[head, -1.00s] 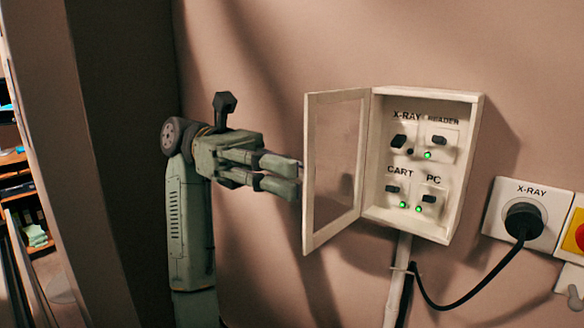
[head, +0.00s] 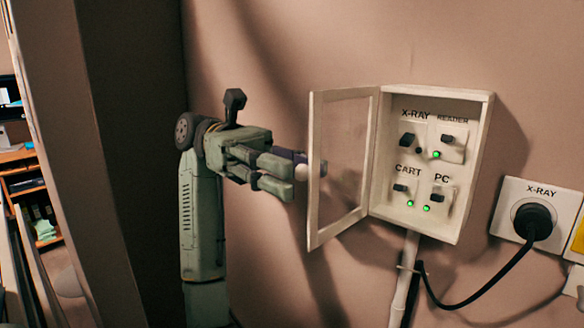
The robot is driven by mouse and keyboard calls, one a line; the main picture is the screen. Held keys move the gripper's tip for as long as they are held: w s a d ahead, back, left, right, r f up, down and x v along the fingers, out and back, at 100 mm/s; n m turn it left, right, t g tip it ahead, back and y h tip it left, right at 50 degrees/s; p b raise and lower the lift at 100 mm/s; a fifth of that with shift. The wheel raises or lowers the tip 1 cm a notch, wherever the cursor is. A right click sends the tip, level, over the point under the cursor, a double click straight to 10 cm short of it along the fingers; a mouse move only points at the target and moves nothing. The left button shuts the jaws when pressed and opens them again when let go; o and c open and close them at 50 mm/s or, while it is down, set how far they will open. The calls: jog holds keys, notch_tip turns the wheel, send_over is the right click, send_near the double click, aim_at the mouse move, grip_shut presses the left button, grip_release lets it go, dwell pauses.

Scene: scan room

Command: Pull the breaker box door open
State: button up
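The breaker box (head: 479,170) is a white box on the wall. Its glazed, white-framed door (head: 345,231) is hinged on the left side and stands swung well open, out from the wall. A small pale knob (head: 302,173) shows at the door's outer left edge. My gripper (head: 290,178) is to the left of the door, with its fingertips right at this knob. Whether the fingers are closed on the knob or only beside it is hard to tell.
Inside the box are labelled switches (head: 407,141) with green lights. A black plug and cable (head: 535,222) sit in an X-RAY wall socket at the right. A pale conduit (head: 404,280) runs below the box. A dark wall edge (head: 130,160) stands left of my arm.

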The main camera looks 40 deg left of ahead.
notch_tip(320, 180, up, 10)
dwell(0.7)
jog(key=shift+r, duration=0.1)
dwell(0.3)
